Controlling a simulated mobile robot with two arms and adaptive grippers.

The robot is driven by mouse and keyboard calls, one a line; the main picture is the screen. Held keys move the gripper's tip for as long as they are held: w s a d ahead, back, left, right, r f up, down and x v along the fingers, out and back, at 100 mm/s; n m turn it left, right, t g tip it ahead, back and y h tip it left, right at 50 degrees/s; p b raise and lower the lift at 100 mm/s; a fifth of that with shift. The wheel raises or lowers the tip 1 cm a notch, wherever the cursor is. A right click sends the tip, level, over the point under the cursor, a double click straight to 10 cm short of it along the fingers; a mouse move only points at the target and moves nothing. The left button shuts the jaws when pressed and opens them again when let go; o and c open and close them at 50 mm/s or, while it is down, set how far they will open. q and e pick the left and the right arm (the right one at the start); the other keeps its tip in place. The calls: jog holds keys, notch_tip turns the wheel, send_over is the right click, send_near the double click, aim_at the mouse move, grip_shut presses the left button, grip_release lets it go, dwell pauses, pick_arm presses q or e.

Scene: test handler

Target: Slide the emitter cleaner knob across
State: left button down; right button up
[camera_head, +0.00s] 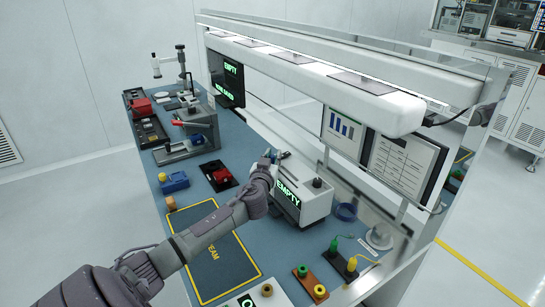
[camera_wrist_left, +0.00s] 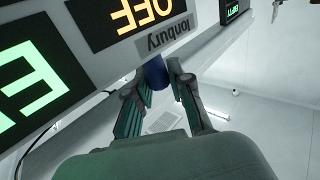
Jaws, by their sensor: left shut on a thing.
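A blue cylindrical knob (camera_wrist_left: 156,73) is between the fingertips of my left gripper (camera_wrist_left: 160,70) in the left wrist view. The gripper is shut on it. The knob stands out beside the "Ionbury" label (camera_wrist_left: 166,36) of a white unit, which appears upside down with an orange "OFF" display (camera_wrist_left: 140,12) and a large green character. In the head view my left gripper (camera_head: 268,158) is at the back left of a white box (camera_head: 312,200) with a green "EMPTY" display. The knob is mostly hidden there. My right gripper is not in view.
A long white overhead bar (camera_head: 375,105) runs above the bench (camera_head: 215,290). Coloured sockets (camera_head: 310,285) are in front.

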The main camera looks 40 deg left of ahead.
aim_at(293, 186)
pick_arm(q)
jog(key=s+d, duration=0.1)
jog(key=d, duration=0.2)
jog(key=s+d+b, duration=0.1)
jog(key=d, duration=0.3)
jog(key=s+d, duration=0.1)
jog(key=d, duration=0.3)
jog(key=shift+s+d, duration=0.1)
jog(key=shift+s, duration=0.05)
jog(key=c, duration=1)
grip_release()
jog(key=shift+s+d+f, duration=0.1)
jog(key=shift+s+d, duration=0.1)
jog(key=shift+s, duration=0.15)
jog(key=v, duration=1.1)
jog(key=shift+s, duration=0.1)
